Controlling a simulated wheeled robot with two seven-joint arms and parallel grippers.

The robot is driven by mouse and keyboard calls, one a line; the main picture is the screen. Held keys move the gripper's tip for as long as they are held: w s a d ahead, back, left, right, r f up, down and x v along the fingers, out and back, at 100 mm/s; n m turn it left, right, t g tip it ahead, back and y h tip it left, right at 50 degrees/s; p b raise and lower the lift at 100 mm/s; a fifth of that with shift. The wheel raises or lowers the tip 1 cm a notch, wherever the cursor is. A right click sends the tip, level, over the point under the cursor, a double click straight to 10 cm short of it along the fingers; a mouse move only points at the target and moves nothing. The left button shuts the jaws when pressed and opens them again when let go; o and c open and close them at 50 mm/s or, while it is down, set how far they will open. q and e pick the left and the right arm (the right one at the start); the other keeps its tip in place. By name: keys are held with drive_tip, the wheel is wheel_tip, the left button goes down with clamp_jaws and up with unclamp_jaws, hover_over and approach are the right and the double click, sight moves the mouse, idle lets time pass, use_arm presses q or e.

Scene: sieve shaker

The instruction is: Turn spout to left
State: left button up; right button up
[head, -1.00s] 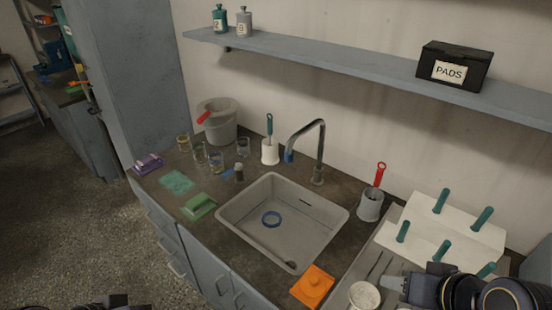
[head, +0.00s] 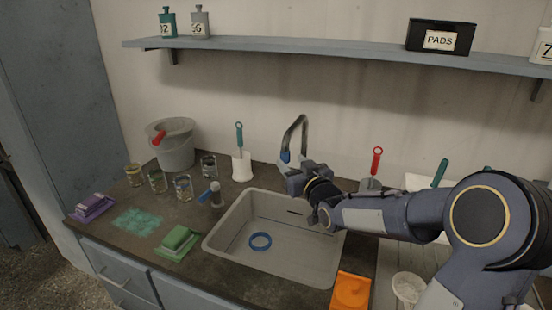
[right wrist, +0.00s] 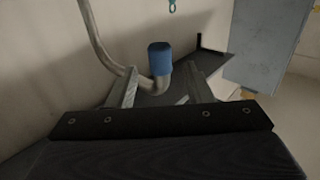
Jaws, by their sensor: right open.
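The spout (head: 299,128) is a grey curved faucet pipe with a blue tip, standing behind the sink (head: 226,229). In the head view its tip hangs over the sink's back edge, and my right gripper (head: 292,178) is right at it, hiding the faucet's lower part. In the right wrist view the blue tip (right wrist: 160,58) and the pipe's bend lie between the two open fingers (right wrist: 160,88). The left finger overlaps the pipe in the picture; I cannot tell whether it touches. My left gripper is not in view.
A blue ring (head: 260,241) lies in the sink. A white brush holder (head: 241,167), several glass jars and a grey bucket (head: 175,151) stand to the left. A red-handled brush (head: 376,162) stands behind my right arm. An orange object (head: 351,291) sits right of the sink.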

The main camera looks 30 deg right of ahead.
sight(287, 158)
drive_tip(key=w, duration=0.5)
drive_tip(key=shift+w+d+p, duration=0.1)
drive_tip(key=shift+d+p, duration=0.05)
drive_tip(key=shift+p, duration=0.2)
clamp_jaws()
